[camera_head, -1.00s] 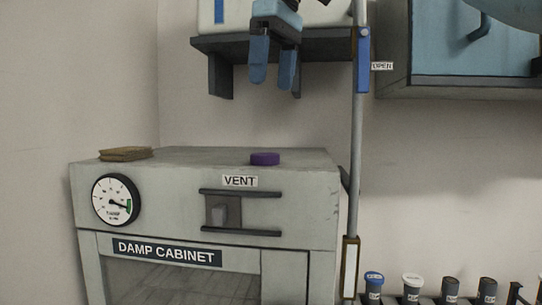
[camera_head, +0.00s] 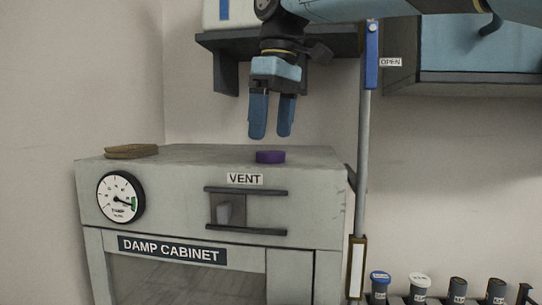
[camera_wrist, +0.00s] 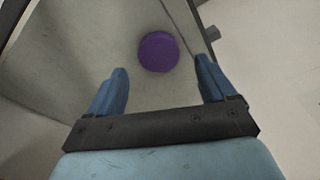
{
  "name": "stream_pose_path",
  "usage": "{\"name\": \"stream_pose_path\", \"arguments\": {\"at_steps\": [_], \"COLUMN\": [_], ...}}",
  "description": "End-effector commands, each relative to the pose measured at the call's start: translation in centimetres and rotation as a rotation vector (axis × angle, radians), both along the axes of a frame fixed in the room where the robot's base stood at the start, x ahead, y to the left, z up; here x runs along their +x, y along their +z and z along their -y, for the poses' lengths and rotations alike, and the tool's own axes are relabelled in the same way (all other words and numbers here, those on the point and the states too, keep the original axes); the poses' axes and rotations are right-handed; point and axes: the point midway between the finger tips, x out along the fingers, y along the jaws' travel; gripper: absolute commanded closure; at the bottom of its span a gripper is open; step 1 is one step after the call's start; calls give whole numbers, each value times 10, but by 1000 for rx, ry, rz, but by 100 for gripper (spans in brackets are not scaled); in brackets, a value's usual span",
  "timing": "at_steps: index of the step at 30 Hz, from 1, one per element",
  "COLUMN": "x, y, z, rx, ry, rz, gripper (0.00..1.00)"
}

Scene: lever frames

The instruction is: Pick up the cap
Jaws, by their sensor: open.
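A purple round cap (camera_head: 270,157) lies on the top of the damp cabinet (camera_head: 190,161), near its front edge. In the wrist view the cap (camera_wrist: 158,52) shows ahead of the fingertips, between the lines of the two fingers. My gripper (camera_head: 271,136) is open and empty, with its blue fingers pointing down above the cap. A small gap shows between fingertips and cap in the head view. In the wrist view my gripper (camera_wrist: 163,78) has both fingers spread wider than the cap.
A brown folded pad (camera_head: 131,151) lies on the cabinet's left side. A vertical rod with a blue handle (camera_head: 371,55) stands right of the cabinet. A dark shelf (camera_head: 226,72) is behind my gripper. A blue wall cabinet (camera_head: 455,50) is at upper right. Several capped vials (camera_head: 419,287) stand lower right.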

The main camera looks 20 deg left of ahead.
Motion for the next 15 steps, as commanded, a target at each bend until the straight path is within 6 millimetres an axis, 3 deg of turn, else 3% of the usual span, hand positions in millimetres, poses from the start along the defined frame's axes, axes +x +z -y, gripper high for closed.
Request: {"name": "stream_pose_path", "arguments": {"at_steps": [6,15], "x": [1,1], "y": [-30,-39], "z": [0,-1], "rx": [-2,0], "ry": [1,1], "rz": [-1,0], "gripper": [16,16]}}
